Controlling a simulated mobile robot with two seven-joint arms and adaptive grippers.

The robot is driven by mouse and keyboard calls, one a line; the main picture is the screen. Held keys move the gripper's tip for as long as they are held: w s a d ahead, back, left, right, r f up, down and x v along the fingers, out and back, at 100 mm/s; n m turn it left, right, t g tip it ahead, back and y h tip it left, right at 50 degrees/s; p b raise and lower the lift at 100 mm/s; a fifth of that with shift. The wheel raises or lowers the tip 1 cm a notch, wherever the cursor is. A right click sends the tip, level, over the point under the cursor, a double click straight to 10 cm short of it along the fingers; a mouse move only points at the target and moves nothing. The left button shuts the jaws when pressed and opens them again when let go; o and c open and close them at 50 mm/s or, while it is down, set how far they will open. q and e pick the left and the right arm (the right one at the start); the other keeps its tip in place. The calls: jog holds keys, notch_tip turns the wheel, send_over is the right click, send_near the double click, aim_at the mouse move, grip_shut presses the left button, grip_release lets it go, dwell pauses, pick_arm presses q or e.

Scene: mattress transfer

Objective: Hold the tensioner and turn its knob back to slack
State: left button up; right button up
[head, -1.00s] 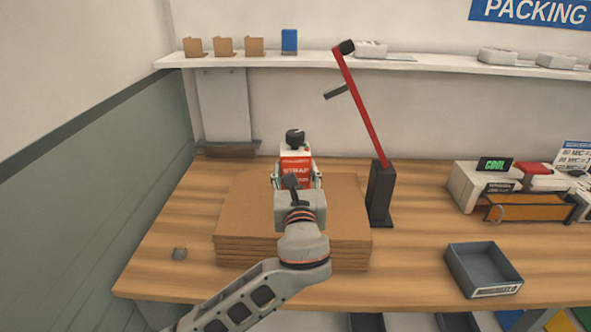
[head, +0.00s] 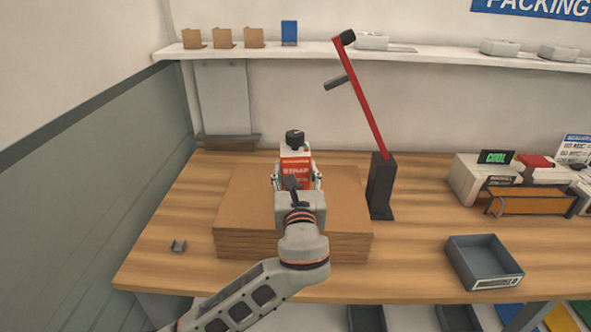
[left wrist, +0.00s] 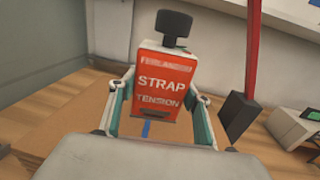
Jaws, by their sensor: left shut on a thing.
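The tensioner (head: 296,170) is a white block with a red face reading "STRAP TENSION" and a black knob (head: 294,138) on top. My left gripper (head: 297,181) is shut on the tensioner, with one finger on each side of it. It stands upright above the cardboard stack. In the left wrist view the tensioner (left wrist: 163,82) fills the middle between the fingers, and its knob (left wrist: 174,26) is clear of them. Whether its base touches the cardboard is hard to tell. My right gripper is not in view.
The tensioner is over a stack of flat cardboard (head: 245,215) on the wooden table. A black post with a red lever (head: 365,110) stands close on the right. A dark tray (head: 484,262) lies farther right. A small grey clip (head: 179,246) lies left of the stack.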

pick_arm(q)
jog(key=shift+f+b, duration=1.35)
jog(key=shift+f, duration=2)
